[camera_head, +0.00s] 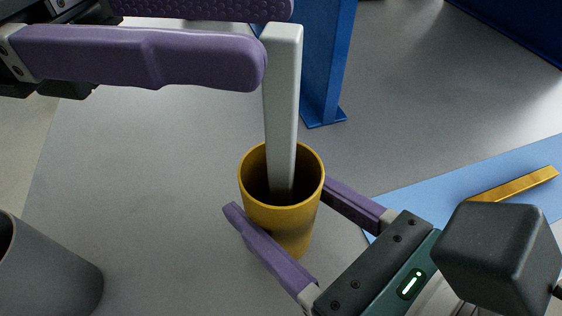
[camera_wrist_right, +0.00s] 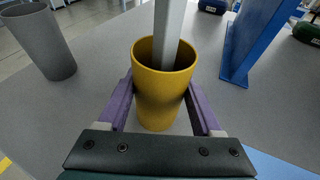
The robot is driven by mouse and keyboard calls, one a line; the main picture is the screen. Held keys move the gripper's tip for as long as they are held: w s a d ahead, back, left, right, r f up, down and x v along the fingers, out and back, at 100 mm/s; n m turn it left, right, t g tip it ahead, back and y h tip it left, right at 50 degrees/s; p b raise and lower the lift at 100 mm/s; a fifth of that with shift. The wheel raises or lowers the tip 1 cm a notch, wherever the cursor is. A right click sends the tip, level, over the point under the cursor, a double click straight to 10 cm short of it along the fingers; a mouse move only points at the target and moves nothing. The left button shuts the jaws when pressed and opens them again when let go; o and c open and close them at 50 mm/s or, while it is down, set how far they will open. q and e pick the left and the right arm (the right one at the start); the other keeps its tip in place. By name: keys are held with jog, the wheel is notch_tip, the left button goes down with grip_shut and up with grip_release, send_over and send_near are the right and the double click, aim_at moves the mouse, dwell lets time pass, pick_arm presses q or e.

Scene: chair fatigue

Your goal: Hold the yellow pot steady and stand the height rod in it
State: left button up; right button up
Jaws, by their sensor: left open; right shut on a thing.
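The yellow pot (camera_head: 280,222) stands on the grey table, and it also shows in the right wrist view (camera_wrist_right: 160,95). My right gripper (camera_head: 282,202) is shut on the pot, with one purple finger on each side. The height rod (camera_head: 283,100) is a pale grey square bar standing nearly upright in the pot, and it also shows in the right wrist view (camera_wrist_right: 168,32). Its lower end is hidden inside the pot. My left gripper (camera_head: 275,45) is open beside the rod's top, its purple fingers on either side. I cannot tell whether they touch it.
A grey pot (camera_head: 45,270) stands at the lower left. A blue upright (camera_head: 327,60) with a foot plate stands behind the rod. A yellow bar (camera_head: 515,184) lies on a blue mat (camera_head: 430,205) at the right.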

pick_arm(q)
jog(key=v, duration=1.1)
jog(key=shift+a, duration=0.3)
pick_arm(e)
jog(key=o, duration=1.5)
jog(key=v, duration=1.2)
